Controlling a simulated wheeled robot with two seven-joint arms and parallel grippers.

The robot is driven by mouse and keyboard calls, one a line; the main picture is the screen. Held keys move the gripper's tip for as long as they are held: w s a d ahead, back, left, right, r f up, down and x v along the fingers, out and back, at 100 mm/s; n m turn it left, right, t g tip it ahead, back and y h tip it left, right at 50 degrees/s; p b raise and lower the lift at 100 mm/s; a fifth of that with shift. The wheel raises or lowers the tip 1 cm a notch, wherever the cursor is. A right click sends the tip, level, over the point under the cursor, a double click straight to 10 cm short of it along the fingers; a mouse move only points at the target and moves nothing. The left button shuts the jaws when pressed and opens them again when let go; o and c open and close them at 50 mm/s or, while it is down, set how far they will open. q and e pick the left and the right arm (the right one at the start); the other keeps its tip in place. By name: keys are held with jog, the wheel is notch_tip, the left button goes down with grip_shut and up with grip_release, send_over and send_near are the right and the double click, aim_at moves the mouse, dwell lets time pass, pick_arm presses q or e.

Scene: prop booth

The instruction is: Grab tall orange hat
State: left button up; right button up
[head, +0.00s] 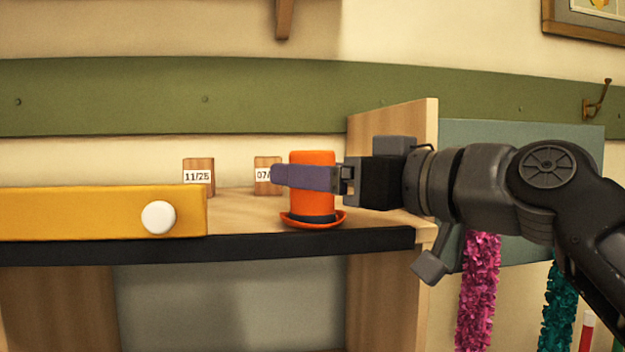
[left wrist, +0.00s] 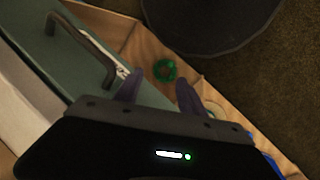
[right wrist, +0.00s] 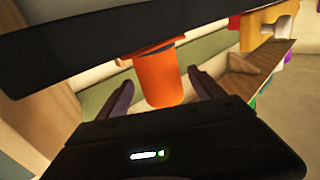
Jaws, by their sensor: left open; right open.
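The tall orange hat (head: 313,207) stands upright on the wooden shelf, close to its dark front edge. It has a wide brim and a dark band. My right gripper (head: 281,175) reaches in from the right, with a purple finger across the front of the hat's crown, hiding part of it. In the right wrist view the orange hat (right wrist: 158,82) appears between the two spread fingers of the right gripper (right wrist: 162,88), with gaps on both sides. My left gripper (left wrist: 159,90) is open and empty, seen only in the left wrist view.
A yellow box front with a white knob (head: 159,217) is left of the hat. Date blocks (head: 198,176) stand behind. A wooden side panel (head: 424,120) rises at right. Below the left gripper are a grey-green panel with a dark handle (left wrist: 85,50) and a green ring (left wrist: 165,70).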

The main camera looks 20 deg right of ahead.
jog(key=p+x, duration=0.1)
jog(key=x, duration=0.2)
jog(key=shift+w+a+r+p, duration=0.15)
jog(key=shift+w+a+p, duration=0.05)
jog(key=shift+w+p, duration=0.15)
jog(key=shift+w, duration=0.15)
jog(key=c, duration=1.4)
jog(key=shift+c, duration=0.2)
notch_tip(320, 180, up, 10)
jog(key=shift+f, duration=0.1)
dwell(0.5)
